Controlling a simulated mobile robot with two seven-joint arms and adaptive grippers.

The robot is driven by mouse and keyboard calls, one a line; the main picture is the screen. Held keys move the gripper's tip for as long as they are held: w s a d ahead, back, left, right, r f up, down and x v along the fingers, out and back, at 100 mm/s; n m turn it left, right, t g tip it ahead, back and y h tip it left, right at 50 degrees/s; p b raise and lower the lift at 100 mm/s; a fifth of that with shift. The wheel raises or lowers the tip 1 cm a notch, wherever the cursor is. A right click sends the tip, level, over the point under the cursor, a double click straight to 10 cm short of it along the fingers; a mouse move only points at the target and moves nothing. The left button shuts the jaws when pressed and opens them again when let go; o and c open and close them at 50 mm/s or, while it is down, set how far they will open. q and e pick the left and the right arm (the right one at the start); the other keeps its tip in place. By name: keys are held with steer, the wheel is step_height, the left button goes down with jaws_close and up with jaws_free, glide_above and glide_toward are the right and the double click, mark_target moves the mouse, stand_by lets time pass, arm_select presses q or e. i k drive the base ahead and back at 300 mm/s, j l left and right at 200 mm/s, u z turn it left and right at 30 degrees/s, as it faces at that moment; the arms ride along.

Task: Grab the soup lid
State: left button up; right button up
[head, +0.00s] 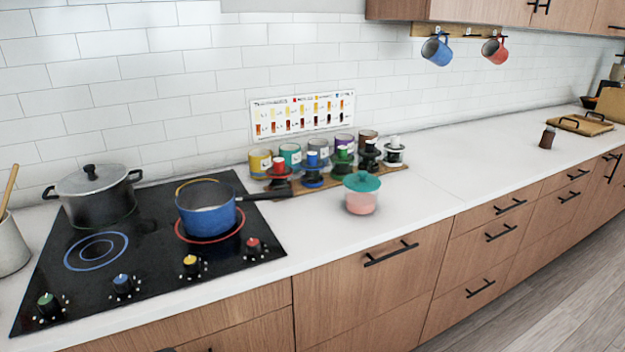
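A dark grey pot (97,207) stands at the back left of the black cooktop. Its grey lid (88,181) with a black knob sits on top. A teal lid (361,182) lies on a small pinkish container (360,203) on the counter right of the cooktop. I cannot tell which of the two is the soup lid. Neither of my grippers is in view.
A blue saucepan (207,220) with a dark handle sits on the red-ringed burner of the cooktop (150,282). Several jars and shakers stand on a wooden board (318,184) by the wall. A utensil crock (11,248) is far left.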

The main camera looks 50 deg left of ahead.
mark_target(361, 181)
steer(key=u, duration=1.3)
steer(key=i+j+z, duration=0.1)
steer(key=i+z, duration=0.25)
steer(key=i+j+z, duration=0.15)
steer(key=z, duration=0.2)
steer(key=i+j+z, duration=0.3)
steer(key=k+l, duration=0.05)
steer(key=k, duration=0.05)
